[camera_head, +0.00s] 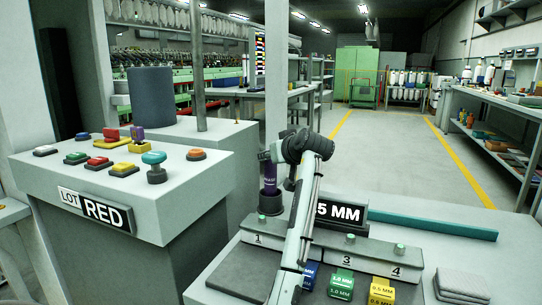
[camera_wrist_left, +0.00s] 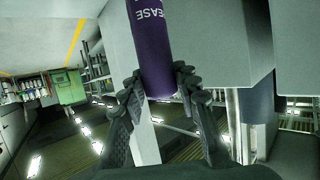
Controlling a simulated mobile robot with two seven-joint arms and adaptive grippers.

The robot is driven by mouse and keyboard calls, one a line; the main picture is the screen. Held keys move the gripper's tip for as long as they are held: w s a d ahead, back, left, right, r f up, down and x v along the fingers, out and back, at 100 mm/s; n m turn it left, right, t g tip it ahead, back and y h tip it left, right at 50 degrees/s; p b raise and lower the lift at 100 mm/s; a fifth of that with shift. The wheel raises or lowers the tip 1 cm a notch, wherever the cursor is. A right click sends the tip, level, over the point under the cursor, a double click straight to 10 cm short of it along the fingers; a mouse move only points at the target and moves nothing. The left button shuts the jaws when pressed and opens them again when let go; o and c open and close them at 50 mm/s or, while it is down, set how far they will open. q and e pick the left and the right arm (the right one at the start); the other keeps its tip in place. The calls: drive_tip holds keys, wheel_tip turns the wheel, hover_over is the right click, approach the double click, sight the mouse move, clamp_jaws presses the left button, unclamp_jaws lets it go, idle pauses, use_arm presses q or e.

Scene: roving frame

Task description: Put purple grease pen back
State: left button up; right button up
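The purple grease pen (camera_head: 268,174) stands upright, with its lower end at a small dark round holder (camera_head: 270,203) at the left end of the numbered rack (camera_head: 342,249). Whether its foot is seated inside is hard to tell. In the left wrist view the pen (camera_wrist_left: 152,48) shows white letters "EASE". My left gripper (camera_wrist_left: 158,72) has a finger on each side of the pen near one end, and both fingertips appear to touch it. In the head view my left arm rises in front of the rack and hides part of it. My right gripper is not in view.
A "5 MM" sign (camera_head: 340,213) and a teal bar (camera_head: 436,226) lie behind the rack. Green (camera_head: 341,284) and yellow (camera_head: 381,291) tags are in front. At left, a grey cabinet bears coloured knobs and a "LOT RED" sign (camera_head: 97,209). The aisle floor (camera_head: 400,160) is clear.

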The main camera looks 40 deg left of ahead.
use_arm(q)
drive_tip(key=o, duration=0.4)
drive_tip(key=v, duration=1.2)
drive_tip(key=shift+r, duration=0.15)
